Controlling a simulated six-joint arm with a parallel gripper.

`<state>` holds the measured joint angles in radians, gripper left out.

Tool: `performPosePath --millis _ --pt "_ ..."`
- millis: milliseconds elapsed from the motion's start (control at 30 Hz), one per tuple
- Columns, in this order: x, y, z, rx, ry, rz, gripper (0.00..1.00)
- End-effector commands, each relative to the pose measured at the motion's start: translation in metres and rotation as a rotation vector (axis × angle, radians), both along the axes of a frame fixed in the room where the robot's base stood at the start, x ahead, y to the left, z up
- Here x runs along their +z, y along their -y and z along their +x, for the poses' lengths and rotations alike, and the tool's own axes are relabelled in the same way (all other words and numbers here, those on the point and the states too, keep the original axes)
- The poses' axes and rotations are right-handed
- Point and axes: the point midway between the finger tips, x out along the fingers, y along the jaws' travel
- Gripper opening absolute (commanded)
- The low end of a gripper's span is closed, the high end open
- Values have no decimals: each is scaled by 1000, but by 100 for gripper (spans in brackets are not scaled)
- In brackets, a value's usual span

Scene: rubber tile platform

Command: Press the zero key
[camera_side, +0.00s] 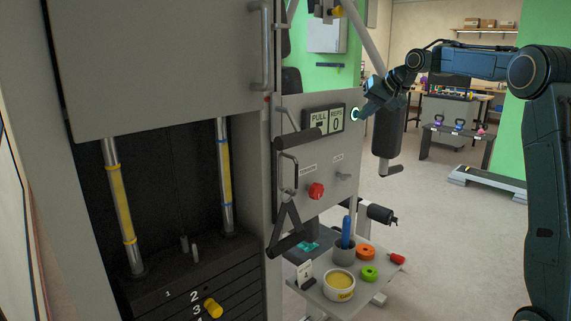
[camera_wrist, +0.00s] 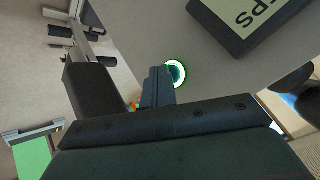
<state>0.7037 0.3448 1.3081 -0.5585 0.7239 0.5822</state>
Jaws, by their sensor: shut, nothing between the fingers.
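A round key with a glowing white-green ring (camera_side: 355,114) sits on the grey machine panel, just right of the display; I read no label on it, but it is the only such key in view and I take it as the zero key. It also shows in the wrist view (camera_wrist: 178,73), partly hidden by my fingers. My gripper (camera_side: 366,111) is shut and empty, its tips right by the key; in the wrist view the closed fingers (camera_wrist: 158,78) overlap the ring's left side. I cannot tell whether they touch. The display (camera_side: 323,119) reads "PULL" and "REPS", with 0 under REPS.
Below the display are a red knob (camera_side: 316,190) and a small lever (camera_side: 343,176). A black padded roller (camera_side: 388,135) hangs close below my gripper. A lower shelf (camera_side: 325,298) holds a tape roll, a cup and coloured rings.

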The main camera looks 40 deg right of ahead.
Motion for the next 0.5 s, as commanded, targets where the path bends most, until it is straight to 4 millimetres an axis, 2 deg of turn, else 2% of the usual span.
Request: performPosePath --millis 500 --pt "0 0 -6 2 -1 -1 0"
